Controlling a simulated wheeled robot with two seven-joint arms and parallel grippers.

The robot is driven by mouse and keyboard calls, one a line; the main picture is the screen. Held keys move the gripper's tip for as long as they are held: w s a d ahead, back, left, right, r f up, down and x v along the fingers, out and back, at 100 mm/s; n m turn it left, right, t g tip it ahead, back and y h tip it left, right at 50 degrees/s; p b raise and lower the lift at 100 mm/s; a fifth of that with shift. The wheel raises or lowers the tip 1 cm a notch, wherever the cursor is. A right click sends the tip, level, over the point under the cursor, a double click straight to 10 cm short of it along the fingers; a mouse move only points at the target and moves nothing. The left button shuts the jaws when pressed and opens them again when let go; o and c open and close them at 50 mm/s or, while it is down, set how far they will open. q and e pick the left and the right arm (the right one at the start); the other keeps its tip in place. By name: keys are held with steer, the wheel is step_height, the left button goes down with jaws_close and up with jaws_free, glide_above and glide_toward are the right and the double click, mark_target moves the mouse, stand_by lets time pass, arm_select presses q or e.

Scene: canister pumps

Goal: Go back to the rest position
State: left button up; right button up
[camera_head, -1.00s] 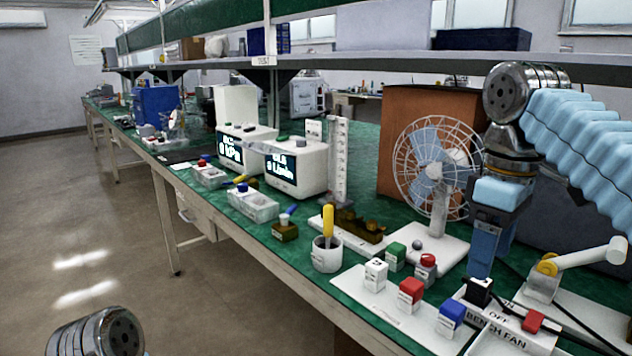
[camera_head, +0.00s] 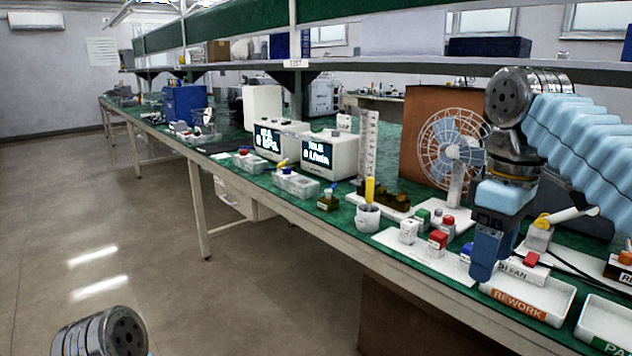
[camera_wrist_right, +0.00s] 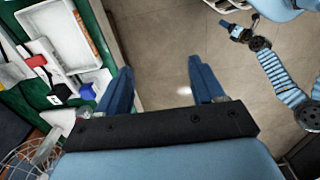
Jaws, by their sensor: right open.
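My right gripper (camera_head: 485,262) hangs pointing down by the front edge of the green-topped bench (camera_head: 425,262), just left of the white REWORK tray (camera_head: 552,303). In the right wrist view its two blue fingers (camera_wrist_right: 162,88) are wide apart with nothing between them, and mostly bare floor shows below. My left arm shows only as a metal joint at the bottom left of the head view. A small blue left gripper (camera_wrist_right: 230,28) shows at the upper right of the wrist view, too small to read its jaws.
Behind are a desk fan (camera_head: 452,150), a cup with a yellow-handled tool (camera_head: 367,217) and two display units (camera_head: 331,155). A PASS tray (camera_head: 606,325) is at the lower right. The floor at left is clear.

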steer(key=w+a+f, duration=0.3)
steer(key=w+f, duration=0.2)
steer(key=f, duration=0.3)
steer(key=w+a+f, duration=0.2)
steer(key=w+f, duration=0.3)
steer(key=f, duration=0.3)
steer(key=w+a+f+m+y, duration=0.1)
steer(key=a+f, duration=0.1)
steer(key=f, duration=0.7)
steer(key=a+f+m+y, duration=0.1)
steer(key=a+f, duration=0.1)
steer(key=f, duration=0.7)
steer(key=s+a+f+m+y, duration=0.15)
steer(key=s+f, duration=0.25)
steer(key=f, duration=0.6)
steer(key=s+a+f+m, duration=0.2)
steer(key=s+f, duration=0.3)
steer(key=f, duration=0.5)
steer(key=s+f+m, duration=0.2)
steer(key=s+f, duration=0.1)
steer(key=s, duration=0.3)
steer(key=s+a+f+m, duration=0.1)
steer(key=s+f+m, duration=0.1)
steer(key=s+f, duration=0.2)
steer(key=shift+s+t+y, duration=0.3)
steer(key=shift+s+y, duration=0.15)
steer(key=shift+s, duration=0.6)
